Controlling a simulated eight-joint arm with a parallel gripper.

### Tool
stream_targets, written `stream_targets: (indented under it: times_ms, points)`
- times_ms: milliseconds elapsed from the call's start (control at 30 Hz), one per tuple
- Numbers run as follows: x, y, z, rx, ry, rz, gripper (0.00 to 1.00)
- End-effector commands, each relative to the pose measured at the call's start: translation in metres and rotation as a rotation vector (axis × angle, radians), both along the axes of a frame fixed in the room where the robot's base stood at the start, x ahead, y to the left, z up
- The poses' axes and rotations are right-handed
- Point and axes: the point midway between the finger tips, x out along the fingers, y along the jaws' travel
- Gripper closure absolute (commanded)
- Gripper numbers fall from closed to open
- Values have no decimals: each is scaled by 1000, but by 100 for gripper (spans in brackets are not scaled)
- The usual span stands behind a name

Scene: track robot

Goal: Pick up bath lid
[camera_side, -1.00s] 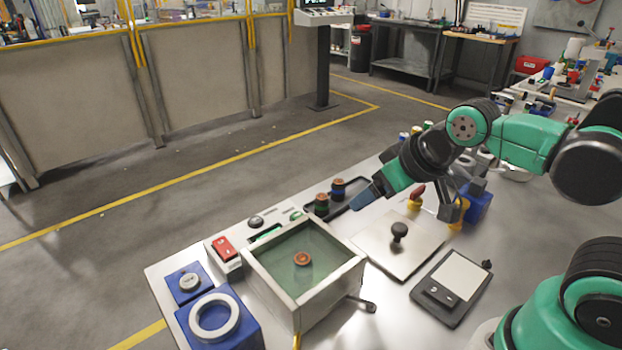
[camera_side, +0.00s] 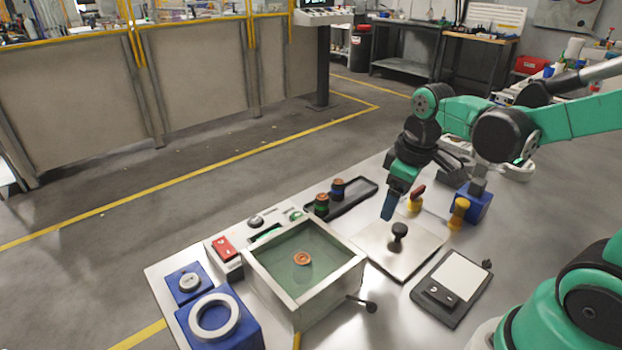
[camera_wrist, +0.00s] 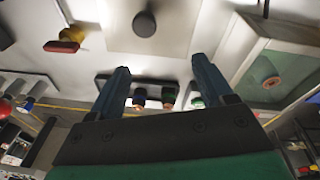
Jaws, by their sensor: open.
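The bath lid (camera_side: 376,244) is a flat, light metal plate with a black knob (camera_side: 399,232) standing up from it. It lies on the table to the right of the open bath (camera_side: 262,262). In the wrist view the lid (camera_wrist: 180,38) is at the top, with its dark round knob (camera_wrist: 144,24). My gripper (camera_side: 387,216) points down above the far part of the lid, a little left of the knob and apart from it. In the wrist view its two blue fingers (camera_wrist: 158,78) are spread with nothing between them.
The bath holds greenish liquid and a copper-coloured round piece (camera_side: 302,258). A black tray (camera_side: 352,198) with coil-like pieces (camera_side: 322,205) is behind. Yellow-bodied pieces (camera_side: 459,213) and a blue block (camera_side: 473,203) stand right of the lid; a scale (camera_side: 452,288) lies in front.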

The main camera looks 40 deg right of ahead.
Motion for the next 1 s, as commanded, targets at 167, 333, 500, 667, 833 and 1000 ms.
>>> stream_targets:
  times_ms: [167,333,500,667,833,1000]
  points:
    - [-3,-20,-18,20,137,83,26]
    - [-5,-24,-27,31,176,114,26]
    - [-5,-24,-42,30,176,115,26]
    - [-5,-24,-61,30,175,114,26]
    - [-5,-24,-74,29,174,113,26]
    - [-6,-24,-79,29,173,113,26]
